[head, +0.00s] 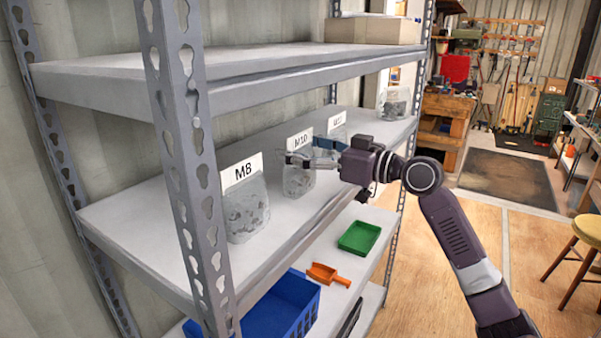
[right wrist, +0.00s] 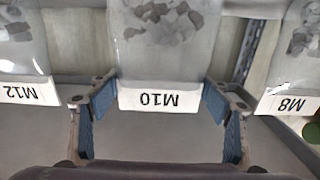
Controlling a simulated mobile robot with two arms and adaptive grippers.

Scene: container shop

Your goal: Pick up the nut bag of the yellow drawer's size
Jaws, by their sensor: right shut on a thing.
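Clear bags of grey nuts with white labels stand in a row on the middle shelf. The M8 bag (head: 246,212) is nearest, also at the right of the right wrist view (right wrist: 300,40). The M10 bag (head: 298,181) is in the middle. My right gripper (head: 311,153) is shut on its upper part, fingers on either side by the label (right wrist: 158,99). The M12 bag (right wrist: 20,45) is beyond; in the head view its label (head: 337,120) shows above my gripper. No yellow drawer is in view. My left gripper is not in view.
Another bag (head: 394,103) stands at the shelf's far end. A shelf board (head: 220,75) hangs above and a perforated post (head: 185,150) stands in front. Below are a blue crate (head: 288,308), an orange scoop (head: 328,274) and a green tray (head: 359,237).

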